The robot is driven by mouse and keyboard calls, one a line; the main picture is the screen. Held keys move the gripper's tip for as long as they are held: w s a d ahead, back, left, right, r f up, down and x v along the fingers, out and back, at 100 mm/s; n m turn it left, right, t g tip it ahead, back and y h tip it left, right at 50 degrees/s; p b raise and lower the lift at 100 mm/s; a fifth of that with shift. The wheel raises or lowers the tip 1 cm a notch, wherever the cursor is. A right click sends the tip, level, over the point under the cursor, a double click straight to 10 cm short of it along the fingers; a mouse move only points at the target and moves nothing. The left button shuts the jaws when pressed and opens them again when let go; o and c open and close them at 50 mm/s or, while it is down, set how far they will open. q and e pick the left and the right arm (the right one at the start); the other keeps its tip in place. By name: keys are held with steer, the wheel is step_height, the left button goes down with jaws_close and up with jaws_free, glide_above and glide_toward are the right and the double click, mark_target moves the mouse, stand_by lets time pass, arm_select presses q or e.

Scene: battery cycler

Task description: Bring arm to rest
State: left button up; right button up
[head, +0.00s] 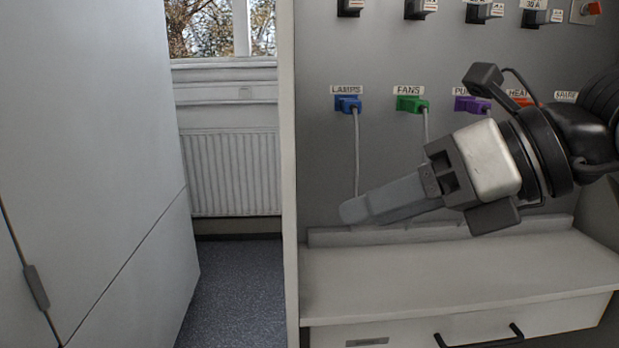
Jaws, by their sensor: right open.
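My right gripper (362,209) comes in from the right side, its fingers pointing left and slightly down. It is open, and I see nothing between its fingers, which overlap from this angle. It hangs in front of the grey panel, above the light shelf (450,275). Behind it, the panel holds a blue plug (348,103) under LAMPS, a green plug (411,104) under FANS and a purple plug (471,104) under a partly hidden label. The orange plug (526,102) under HEAT is mostly hidden by the wrist. My left gripper is not in view.
Black breakers (421,9) line the panel's top, with a red switch (592,8) at right. Cables hang from the plugs behind my gripper. A drawer with a dark handle (480,338) is below the shelf. A tall cabinet (90,150) stands left; floor (235,290) between is clear.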

steer(key=s+a+m+g+y, duration=0.2)
steer(key=s+a+g+y, duration=0.3)
steer(key=y, duration=0.4)
steer(key=w+d+f+m+t+h, duration=0.3)
steer(key=f+m+t, duration=0.35)
steer(key=m, duration=0.45)
steer(key=w+d+f+m+t+h+p, duration=0.1)
steer(key=w+d+f+m+t+h, duration=0.35)
steer(key=m+t, duration=0.4)
steer(key=w+d+f+m+t+h, duration=0.25)
steer(key=f+m+t, duration=0.35)
steer(key=m, duration=0.6)
steer(key=s+d+f+m+g+h, duration=0.1)
steer(key=s+f+m+g+h, duration=0.2)
steer(key=f, duration=0.9)
steer(key=s+f+m+g+h, duration=0.3)
steer(key=s+f+m+g, duration=0.2)
steer(key=f, duration=0.8)
steer(key=s+g, duration=0.2)
steer(key=s, duration=0.2)
steer(key=shift+s+d+f+p, duration=0.2)
steer(key=shift+s+d+p, duration=0.15)
